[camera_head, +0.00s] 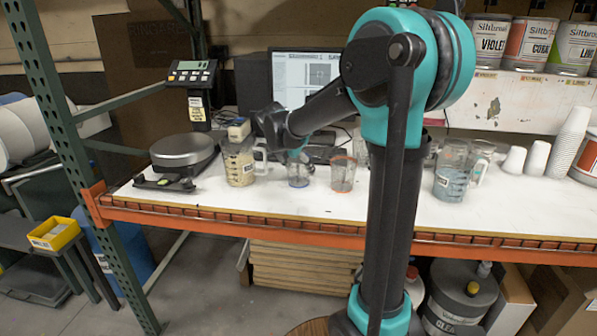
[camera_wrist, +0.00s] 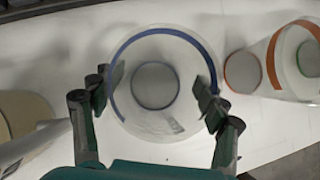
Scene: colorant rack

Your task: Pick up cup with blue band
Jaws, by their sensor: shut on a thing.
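The clear cup with the blue band (camera_head: 298,172) stands on the white bench between a jug and an orange-banded cup in the head view. In the wrist view, the blue-banded cup (camera_wrist: 155,124) is seen from above with its blue ring around it. My gripper (camera_wrist: 160,88) has a finger on each side of this cup, and the fingers press against its wall.
The orange-banded cup (camera_head: 343,174) stands close to the right; it also shows in the wrist view (camera_wrist: 290,62). A measuring jug (camera_head: 240,165) with beige contents stands close to the left. A scale (camera_head: 182,150) is further left. Another jug (camera_head: 451,178) and stacked white cups (camera_head: 568,143) are at right.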

